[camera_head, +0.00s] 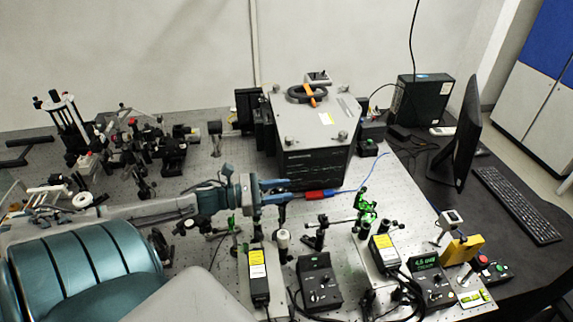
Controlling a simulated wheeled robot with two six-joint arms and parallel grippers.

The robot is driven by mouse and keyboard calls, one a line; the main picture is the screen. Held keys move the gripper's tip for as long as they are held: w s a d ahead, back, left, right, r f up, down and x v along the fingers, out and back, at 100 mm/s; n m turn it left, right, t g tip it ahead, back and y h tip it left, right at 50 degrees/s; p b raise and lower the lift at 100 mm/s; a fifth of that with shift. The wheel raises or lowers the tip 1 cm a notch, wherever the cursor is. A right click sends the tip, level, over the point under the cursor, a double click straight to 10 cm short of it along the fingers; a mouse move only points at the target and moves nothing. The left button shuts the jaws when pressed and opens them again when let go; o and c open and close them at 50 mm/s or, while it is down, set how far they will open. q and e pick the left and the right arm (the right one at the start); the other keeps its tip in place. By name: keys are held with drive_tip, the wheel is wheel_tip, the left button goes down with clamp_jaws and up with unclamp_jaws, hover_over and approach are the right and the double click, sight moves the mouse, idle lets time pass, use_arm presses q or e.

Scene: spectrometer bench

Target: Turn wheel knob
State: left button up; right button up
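My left arm comes in from the left, and its gripper (284,191) is over the bench in front of the large grey-topped black box (315,165). Its two blue fingers are apart, with no thing seen between them. A red cylindrical part (318,195) with a blue cable lies just right of the fingertips; I cannot tell whether they touch it. Which part is the wheel knob is not clear. Small knobs show on a black control box (318,280) below the gripper, and a white-topped round post (282,238) stands nearer. My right gripper is not in view.
Crowded optics (170,150) stand at the back left of the perforated bench (225,262). Green-marked mounts (366,212), a display box (430,278) and a yellow block (462,249) stand at the right. A monitor (458,140) and keyboard (515,205) are on the black side table.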

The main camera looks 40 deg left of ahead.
use_arm(q)
drive_tip(key=shift+c, duration=0.5)
drive_tip(key=shift+a, duration=0.15)
clamp_jaws()
drive_tip(key=shift+f, duration=0.1)
drive_tip(key=shift+f+m+g+h+b, duration=0.1)
drive_tip(key=shift+m+g+h+b, duration=0.35)
drive_tip(key=shift+b, duration=0.25)
drive_tip(key=m+g+h+b, duration=0.2)
drive_tip(key=m+g+b, duration=0.1)
drive_tip(key=b, duration=0.4)
drive_tip(key=m+g+h+b, duration=0.3)
drive_tip(key=g+b, duration=0.2)
drive_tip(key=b, duration=0.2)
drive_tip(key=shift+f+m+g+h, duration=0.1)
drive_tip(key=shift+m+g+h, duration=0.15)
drive_tip(key=shift+g, duration=0.1)
drive_tip(key=shift+r+g+b, duration=0.2)
drive_tip(key=shift+g+b, duration=0.1)
drive_tip(key=shift+b, duration=0.35)
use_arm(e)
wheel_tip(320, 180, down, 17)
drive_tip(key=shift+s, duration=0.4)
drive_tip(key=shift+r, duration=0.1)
